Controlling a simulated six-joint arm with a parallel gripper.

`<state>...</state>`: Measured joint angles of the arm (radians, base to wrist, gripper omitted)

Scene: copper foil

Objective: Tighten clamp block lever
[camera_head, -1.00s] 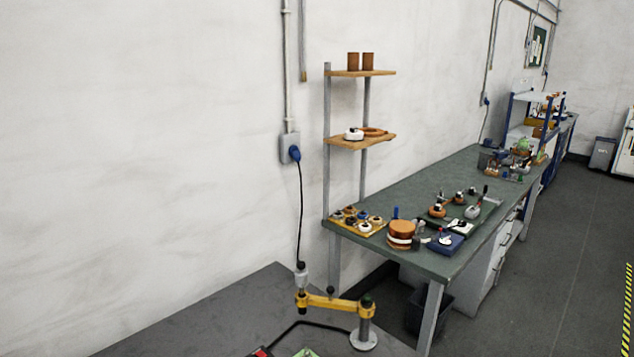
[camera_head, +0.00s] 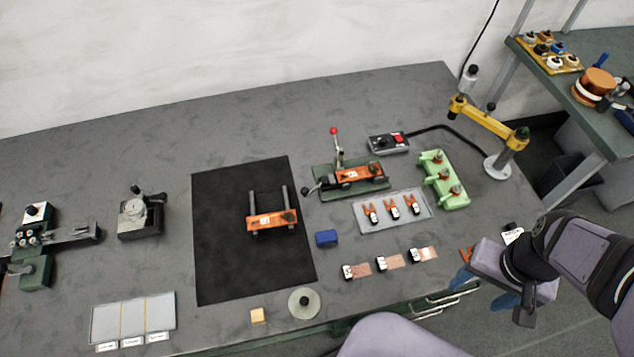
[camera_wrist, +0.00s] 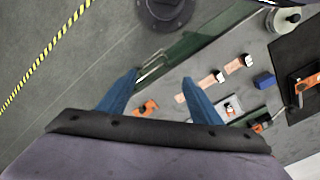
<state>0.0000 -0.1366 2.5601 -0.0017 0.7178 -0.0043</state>
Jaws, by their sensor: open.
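An orange block (camera_head: 360,176) sits on a green base (camera_head: 322,184) at the back middle of the bench. A lever with a red ball (camera_head: 335,131) stands upright behind it, and a black-knobbed handle (camera_head: 308,191) is at its left end. Another orange block (camera_head: 272,220) with two grey rods lies on the black mat; it also shows at the right edge of the wrist view (camera_wrist: 303,88). Which one is the clamp block I cannot tell. My gripper (camera_head: 484,290) is off the bench's front right edge, away from both. In the wrist view its blue fingers (camera_wrist: 159,80) are apart and empty.
A grey tray (camera_head: 363,222) of small orange-tipped parts, a green rack (camera_head: 456,206), a switch box (camera_head: 388,143) and a yellow arm stand (camera_head: 488,122) occupy the right side. A blue block (camera_head: 326,238) is beside the mat (camera_head: 225,270).

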